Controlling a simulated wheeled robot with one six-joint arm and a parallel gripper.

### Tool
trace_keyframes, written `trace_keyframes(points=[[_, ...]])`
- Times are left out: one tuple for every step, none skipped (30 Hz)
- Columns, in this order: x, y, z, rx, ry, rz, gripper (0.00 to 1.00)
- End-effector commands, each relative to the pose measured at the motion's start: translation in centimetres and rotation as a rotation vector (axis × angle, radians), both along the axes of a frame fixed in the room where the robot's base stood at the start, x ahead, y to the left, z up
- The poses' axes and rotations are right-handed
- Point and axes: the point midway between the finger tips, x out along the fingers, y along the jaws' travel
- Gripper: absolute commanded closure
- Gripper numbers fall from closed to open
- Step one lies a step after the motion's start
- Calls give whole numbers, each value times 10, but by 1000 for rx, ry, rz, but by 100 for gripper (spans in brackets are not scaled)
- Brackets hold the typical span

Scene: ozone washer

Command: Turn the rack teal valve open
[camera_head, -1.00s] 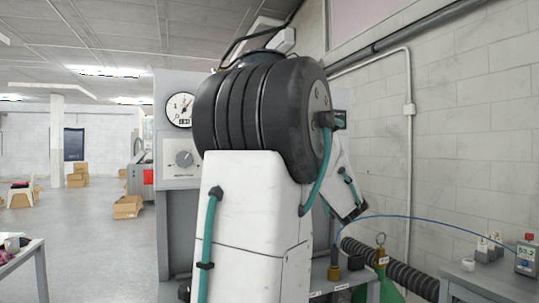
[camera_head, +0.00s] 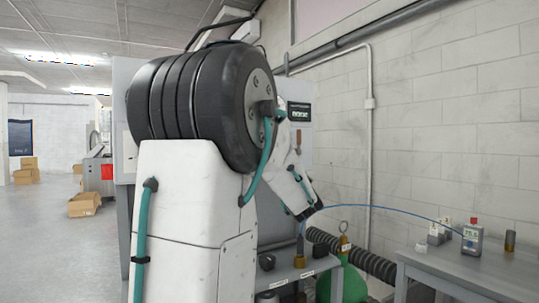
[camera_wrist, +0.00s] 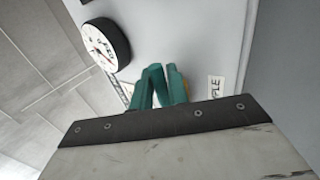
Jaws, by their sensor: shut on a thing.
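In the wrist view, teal parts crowd together in front of a pale panel, just above the dark-edged wrist plate. My gripper (camera_wrist: 158,86) is shut on the teal valve (camera_wrist: 155,73). Fingers and valve are alike in colour, so where one ends and the other begins is hard to tell. The valve's turn angle cannot be read. A white label ending in "PLE" (camera_wrist: 215,90) is on the panel just right of it. In the head view my own arm hides the gripper and the valve.
A round black-rimmed gauge (camera_wrist: 105,45) is on the panel, upper left of the valve. In the head view, a side table (camera_head: 470,268) at right holds a handheld meter (camera_head: 473,238). A blue hose (camera_head: 385,208) arcs towards it. A green tank (camera_head: 345,285) stands below.

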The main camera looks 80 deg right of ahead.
Motion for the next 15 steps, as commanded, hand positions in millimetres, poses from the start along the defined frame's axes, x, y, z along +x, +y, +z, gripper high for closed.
trace_keyframes(points=[[-1,-1,-2,5,0,-1,78],[-1,-1,-2,4,-1,-1,70],[-1,-1,-2,4,-1,-1,64],[-1,-1,-2,4,-1,-1,64],[-1,-1,-2,4,0,-1,64],[-1,-1,-1,3,0,-1,64],[-1,-1,-1,3,0,-1,64],[-1,-1,-1,3,0,-1,64],[-1,-1,-1,2,1,-1,64],[-1,-1,-1,2,1,-1,64],[-1,0,-1,2,1,-1,64],[-2,1,-2,2,0,-2,64],[-3,2,-3,2,1,-2,64],[-5,4,-5,2,1,-3,64],[-8,7,-7,2,0,-4,64]])
